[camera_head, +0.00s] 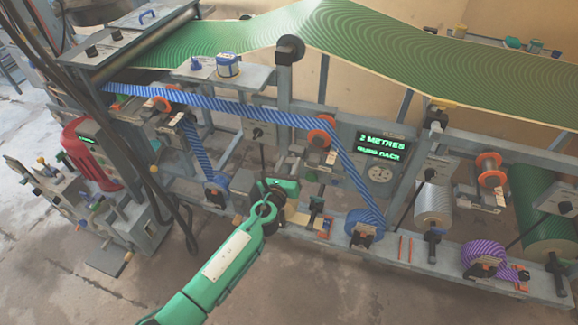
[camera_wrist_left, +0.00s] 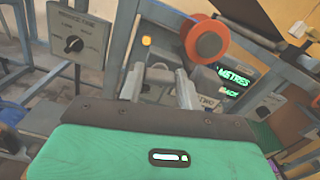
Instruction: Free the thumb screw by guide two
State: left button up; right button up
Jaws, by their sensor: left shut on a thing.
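My left gripper (camera_head: 284,186) reaches in at the lower middle of the press, in front of its frame. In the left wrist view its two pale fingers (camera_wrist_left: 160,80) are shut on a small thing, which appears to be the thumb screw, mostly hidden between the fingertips. The orange-flanged guide roller (camera_head: 321,137) is above the gripper; an orange roller (camera_wrist_left: 207,40) also shows close above the fingers in the wrist view. My right gripper is not in view.
A blue striped web (camera_head: 240,114) runs across the press and down to a roll (camera_head: 364,228) right of my gripper. A display (camera_head: 383,145) with green text stands behind. A grey dial box (camera_wrist_left: 77,45) is left of the fingers. Floor in front is open.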

pick_arm(q)
jog(key=n, duration=0.2)
jog(key=n+b, duration=0.1)
jog(key=n, duration=0.1)
jog(key=shift+f+n+b, duration=0.2)
jog(key=shift+n+b, duration=0.1)
jog(key=n+b, duration=0.1)
jog(key=n, duration=0.4)
jog(key=shift+n+b, duration=0.45)
jog(key=shift+n, duration=0.75)
jog(key=shift+a+n, duration=0.1)
jog(key=shift+n, duration=1.2)
jog(key=n, duration=1.1)
jog(key=shift+f+n+p, duration=0.15)
jog(key=shift+n+p, duration=0.15)
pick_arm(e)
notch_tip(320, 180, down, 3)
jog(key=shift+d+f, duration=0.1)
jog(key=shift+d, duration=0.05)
